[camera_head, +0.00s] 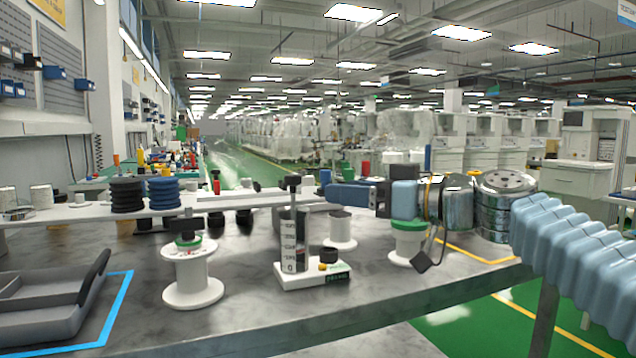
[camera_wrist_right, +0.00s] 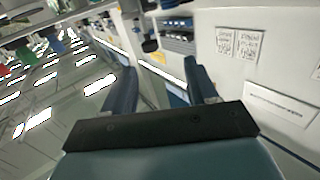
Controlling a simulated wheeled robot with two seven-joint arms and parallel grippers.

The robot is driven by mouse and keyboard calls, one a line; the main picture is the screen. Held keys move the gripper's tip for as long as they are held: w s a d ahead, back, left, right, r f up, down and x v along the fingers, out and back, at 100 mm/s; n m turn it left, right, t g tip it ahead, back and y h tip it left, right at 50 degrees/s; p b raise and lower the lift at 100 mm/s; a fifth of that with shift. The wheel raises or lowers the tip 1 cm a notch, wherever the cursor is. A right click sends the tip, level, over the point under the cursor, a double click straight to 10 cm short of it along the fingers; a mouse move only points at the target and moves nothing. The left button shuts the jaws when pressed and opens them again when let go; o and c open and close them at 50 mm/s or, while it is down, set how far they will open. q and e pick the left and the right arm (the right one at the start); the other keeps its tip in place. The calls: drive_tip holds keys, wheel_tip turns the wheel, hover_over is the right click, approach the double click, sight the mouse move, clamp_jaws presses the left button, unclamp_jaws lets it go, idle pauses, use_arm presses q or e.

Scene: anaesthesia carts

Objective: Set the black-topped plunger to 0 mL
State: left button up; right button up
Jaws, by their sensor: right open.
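A clear upright cylinder (camera_head: 294,250) with a printed scale, 0 at its bottom, stands on a white base (camera_head: 315,274) on the grey table. Its black-topped plunger (camera_head: 291,181) sticks up well above the cylinder's rim. The exact level inside is too small to read. My right gripper (camera_head: 332,192) comes in from the right, with its blue fingers pointing left near the height of the plunger top. It is open and appears apart from the plunger. Its fingers also show in the right wrist view (camera_wrist_right: 160,75), with nothing visibly held. My left gripper is not in view.
White spools with green tops stand left (camera_head: 192,275) and right (camera_head: 408,240) of the cylinder. A black knob (camera_head: 329,255) sits on the base. A grey tray (camera_head: 50,305) lies at left. Stacked black discs (camera_head: 127,195) stand behind. The table front is clear.

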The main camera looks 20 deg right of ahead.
sight(300, 176)
drive_tip(key=p+x, duration=0.1)
drive_tip(key=x, duration=0.3)
drive_tip(key=w+d+p+x, duration=0.1)
drive_tip(key=p+x, duration=0.1)
drive_tip(key=x, duration=0.1)
drive_tip(key=r+p+x, duration=0.1)
drive_tip(key=x, duration=0.3)
drive_tip(key=shift+w+d+r, duration=0.15)
drive_tip(key=shift+w, duration=0.25)
drive_tip(key=shift+w+a+p, duration=0.4)
drive_tip(key=shift+w+a, duration=0.05)
drive_tip(key=shift+w, duration=0.1)
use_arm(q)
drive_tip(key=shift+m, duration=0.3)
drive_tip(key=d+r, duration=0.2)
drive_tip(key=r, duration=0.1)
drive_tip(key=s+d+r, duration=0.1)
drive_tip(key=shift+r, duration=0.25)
use_arm(e)
clamp_jaws()
